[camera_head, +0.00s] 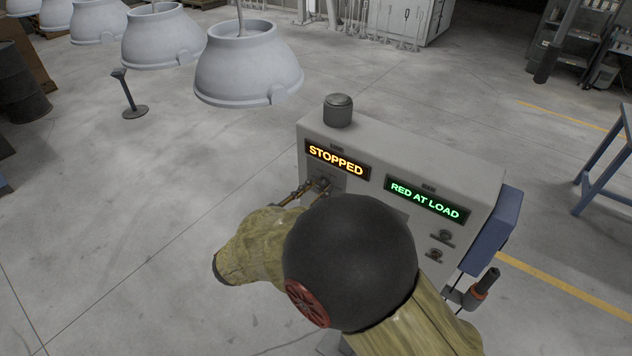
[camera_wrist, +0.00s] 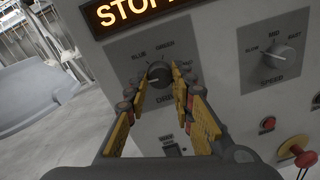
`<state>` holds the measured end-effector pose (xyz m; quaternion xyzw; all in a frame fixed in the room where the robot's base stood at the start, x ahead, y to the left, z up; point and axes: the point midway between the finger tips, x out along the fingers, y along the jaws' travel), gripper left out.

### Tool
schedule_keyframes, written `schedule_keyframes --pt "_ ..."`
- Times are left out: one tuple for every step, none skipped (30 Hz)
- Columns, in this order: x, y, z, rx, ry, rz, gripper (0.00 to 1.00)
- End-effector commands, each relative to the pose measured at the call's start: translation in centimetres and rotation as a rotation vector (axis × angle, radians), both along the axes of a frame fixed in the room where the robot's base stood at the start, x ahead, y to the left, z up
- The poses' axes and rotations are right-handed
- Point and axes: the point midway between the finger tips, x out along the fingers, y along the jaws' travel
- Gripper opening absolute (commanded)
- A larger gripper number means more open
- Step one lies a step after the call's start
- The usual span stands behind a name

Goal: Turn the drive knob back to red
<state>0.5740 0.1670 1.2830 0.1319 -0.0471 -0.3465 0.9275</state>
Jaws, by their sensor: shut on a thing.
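The drive knob (camera_wrist: 158,73) is a small dark round knob on a grey plate of the control box. Its plate reads BLUE and GREEN above it; the lower label is partly hidden by a finger. My gripper (camera_wrist: 160,78) is shut on the knob, a yellow-padded finger at each side. In the head view my gripper (camera_head: 308,192) reaches the panel below the orange STOPPED display (camera_head: 337,160). A green display (camera_head: 425,198) reads RED AT LOAD. The knob's pointer seems to face lower left, but it is too small to be sure.
The speed knob (camera_wrist: 272,54) is to the right, with a red-capped control (camera_wrist: 299,148) below it. Large hanging hoods (camera_head: 248,65) line the upper left. A blue-grey box (camera_head: 493,228) is on the control box's right side.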

Motion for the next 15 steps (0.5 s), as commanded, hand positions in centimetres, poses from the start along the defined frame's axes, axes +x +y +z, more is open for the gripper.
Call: schedule_keyframes --pt "-0.02 0.02 0.06 -0.017 0.017 0.002 0.0" --pt "-0.02 0.02 0.04 -0.027 0.024 0.001 0.0" --pt "-0.02 0.02 0.0 -0.037 0.032 0.001 0.0" --pt "-0.02 0.02 -0.03 -0.045 0.038 0.002 0.0" --pt "-0.02 0.02 -0.06 -0.052 0.043 0.002 0.0" --pt "-0.03 0.01 -0.11 -0.059 0.049 0.002 0.0" --pt "-0.03 0.01 -0.13 -0.064 0.053 0.002 0.0" --pt "-0.03 0.01 -0.15 -0.068 0.056 0.002 0.0" --pt "-0.04 0.0 -0.17 -0.072 0.059 0.002 0.0" --pt "-0.04 0.0 -0.18 -0.074 0.061 0.002 0.0" --pt "-0.04 0.0 -0.2 -0.076 0.063 0.002 0.0" --pt "-0.04 0.0 -0.21 -0.078 0.064 0.002 0.0" --pt "-0.04 0.0 -0.23 -0.079 0.066 0.002 0.0" --pt "-0.04 0.0 -0.25 -0.08 0.066 0.002 0.0" --pt "-0.04 0.0 -0.26 -0.08 0.066 0.002 0.0"
